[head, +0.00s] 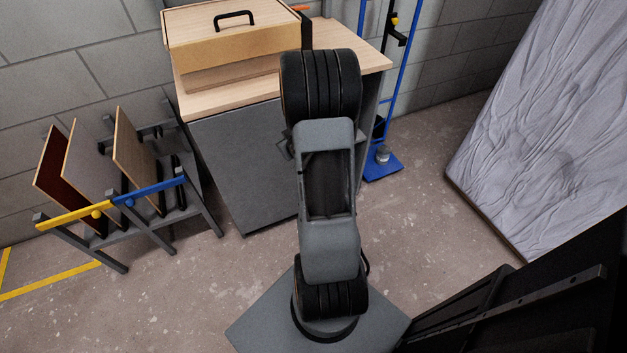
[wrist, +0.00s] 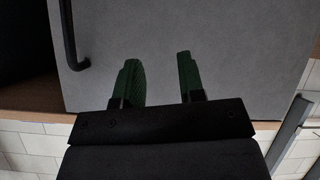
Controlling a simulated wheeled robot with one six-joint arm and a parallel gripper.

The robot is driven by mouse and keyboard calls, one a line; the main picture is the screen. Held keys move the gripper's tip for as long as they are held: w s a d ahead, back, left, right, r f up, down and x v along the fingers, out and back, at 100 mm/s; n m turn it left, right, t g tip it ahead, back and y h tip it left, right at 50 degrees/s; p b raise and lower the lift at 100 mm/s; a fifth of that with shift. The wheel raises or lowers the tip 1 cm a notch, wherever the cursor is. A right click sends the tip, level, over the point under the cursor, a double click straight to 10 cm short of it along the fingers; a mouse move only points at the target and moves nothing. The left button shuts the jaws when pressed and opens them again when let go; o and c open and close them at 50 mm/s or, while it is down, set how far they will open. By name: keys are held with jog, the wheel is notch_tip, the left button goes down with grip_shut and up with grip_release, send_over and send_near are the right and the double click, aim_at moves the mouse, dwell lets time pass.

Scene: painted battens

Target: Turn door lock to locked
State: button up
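The door is the grey front panel (head: 235,165) of a cabinet with a pale wood top. In the wrist view the grey door (wrist: 225,40) fills most of the upper part. A black bar handle (wrist: 68,35) is on it at the left; part of a dark handle (head: 284,147) also shows beside my arm in the head view. I cannot make out a lock knob in either view. My gripper (wrist: 158,60) has two green fingers, apart with nothing between them, in front of the door. My arm hides the gripper in the head view.
A wooden box (head: 235,40) with a black handle stands on the cabinet top. A rack (head: 155,190) holding several boards stands left. A blue stand (head: 382,165) is right of the cabinet, and a large grey wrinkled panel (head: 550,120) is farther right. Floor between is clear.

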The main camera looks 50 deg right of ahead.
jog(key=s+d+f+m+t+h+b, duration=0.1)
jog(key=s+d+f+t+b, duration=0.2)
jog(key=f, duration=0.5)
jog(key=s+d+f+m+t+b, duration=0.1)
jog(key=s+d+f+b, duration=0.15)
jog(key=s+f, duration=0.4)
jog(key=s+d+f+m+t+h+b, duration=0.15)
jog(key=f+b, duration=0.25)
jog(key=f, duration=0.5)
jog(key=b+x, duration=0.2)
jog(key=x, duration=1)
jog(key=shift+w+d, duration=0.2)
jog(key=shift+w, duration=0.1)
jog(key=shift+r+n, duration=0.1)
jog(key=shift+n, duration=0.15)
jog(key=shift+c, duration=0.4)
grip_shut()
